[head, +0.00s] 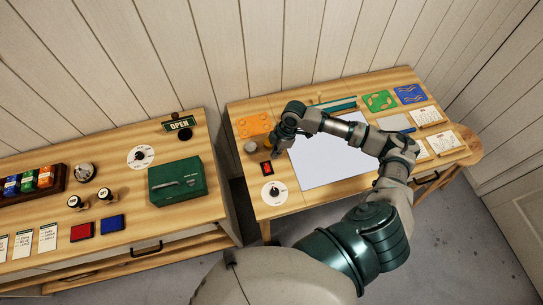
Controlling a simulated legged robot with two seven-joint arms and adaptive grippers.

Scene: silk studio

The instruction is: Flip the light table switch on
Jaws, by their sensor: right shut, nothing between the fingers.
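The light table switch (267,168) is a small red rocker in a dark frame. It sits on the right-hand wooden table, just left of the pale light panel (325,160). My right gripper (277,150) is shut and empty. It points down just above and to the right of the switch, close to it; I cannot tell whether it touches. A white round dial (274,193) with a dark knob lies just below the switch. My right arm crosses over the panel and hides part of it. My left gripper is not in view.
An orange block (254,125) and a grey round knob (250,146) sit close to the gripper. Green (379,101) and blue (410,93) patterned squares lie at the back. The left table holds a green box (184,182) and an OPEN sign (179,124). A gap separates the tables.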

